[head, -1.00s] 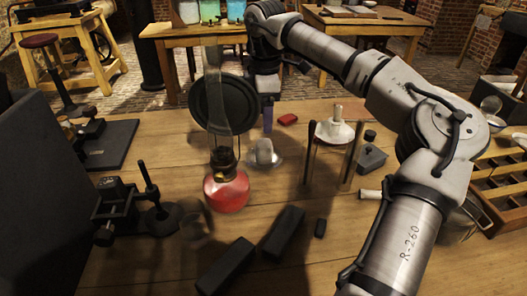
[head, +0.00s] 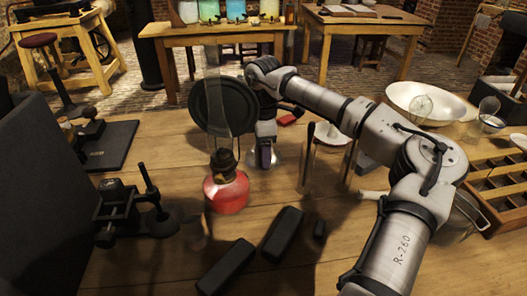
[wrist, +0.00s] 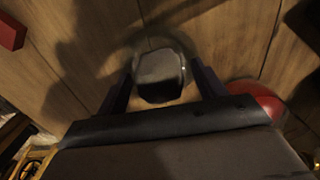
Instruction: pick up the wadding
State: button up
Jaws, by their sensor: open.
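The wadding (wrist: 158,76) is a pale, rounded block, dark in shadow in the wrist view. It sits on a clear dish (wrist: 183,52) on the wooden table. My gripper (wrist: 162,80) is open over it, with one finger on each side of the wadding. I cannot tell whether the fingers touch it. In the head view my gripper (head: 265,160) points down behind the red lamp and hides most of the wadding.
The red oil lamp (head: 226,192) with its tall glass chimney stands close beside my gripper. A red block (head: 291,117) lies behind. Dark bars (head: 283,232) lie in front. Upright rods (head: 308,160) stand to the right.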

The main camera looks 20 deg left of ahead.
jog(key=shift+c, duration=0.3)
jog(key=c, duration=1.1)
